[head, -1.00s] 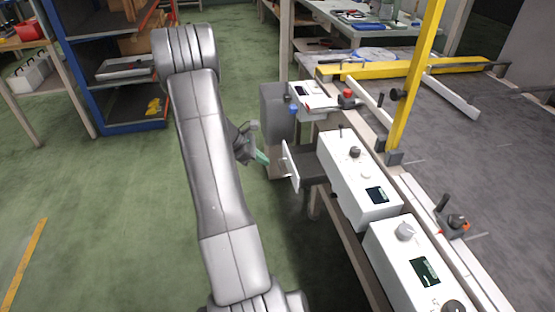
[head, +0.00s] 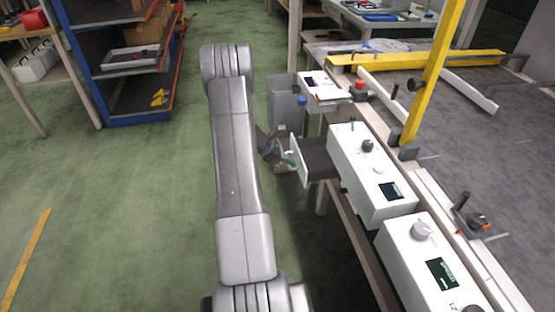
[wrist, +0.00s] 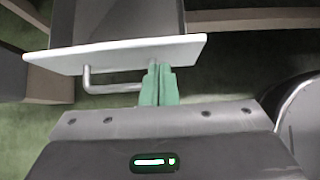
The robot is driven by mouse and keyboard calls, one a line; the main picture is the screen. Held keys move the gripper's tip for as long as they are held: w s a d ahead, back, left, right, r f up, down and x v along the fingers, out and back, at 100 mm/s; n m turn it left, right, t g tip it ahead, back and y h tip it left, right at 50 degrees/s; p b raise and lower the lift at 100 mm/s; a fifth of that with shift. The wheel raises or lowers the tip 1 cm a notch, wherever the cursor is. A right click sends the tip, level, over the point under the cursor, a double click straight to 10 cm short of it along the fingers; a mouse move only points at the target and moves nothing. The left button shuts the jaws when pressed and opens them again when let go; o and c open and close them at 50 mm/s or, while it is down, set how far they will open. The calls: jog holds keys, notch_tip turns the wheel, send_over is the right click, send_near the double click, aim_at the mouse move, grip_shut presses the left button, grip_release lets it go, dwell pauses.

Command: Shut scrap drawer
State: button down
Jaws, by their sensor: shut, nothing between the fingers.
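The scrap drawer stands open under a white control box (head: 372,180), its dark tray (head: 319,158) pulled out to the left. Its white front panel (head: 301,164) faces my gripper (head: 291,159). In the wrist view the white front (wrist: 120,55) crosses the upper picture, with the grey bar handle (wrist: 108,88) below it. My gripper's green fingers (wrist: 159,84) are shut together and empty. Their tips overlap the front's lower edge in the picture, beside the right end of the handle. Whether they touch the panel I cannot tell.
A grey bin (head: 284,100) stands behind the drawer, by the bench end. A second white control box (head: 432,265) is nearer on the bench. A blue shelf rack (head: 130,70) stands at the left back. Green floor left of my arm is clear.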

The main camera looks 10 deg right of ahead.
jog(key=shift+d, duration=0.9)
jog(key=d, duration=0.5)
jog(key=d+b, duration=0.1)
jog(key=d, duration=0.4)
jog(key=d+b, duration=0.1)
jog(key=d, duration=0.5)
jog(key=shift+w+d, duration=0.1)
jog(key=shift+w, duration=0.2)
jog(key=shift+a, duration=0.25)
jog(key=a, duration=0.3)
jog(key=p+v, duration=0.1)
jog(key=v, duration=0.9)
jog(key=shift+a, duration=0.35)
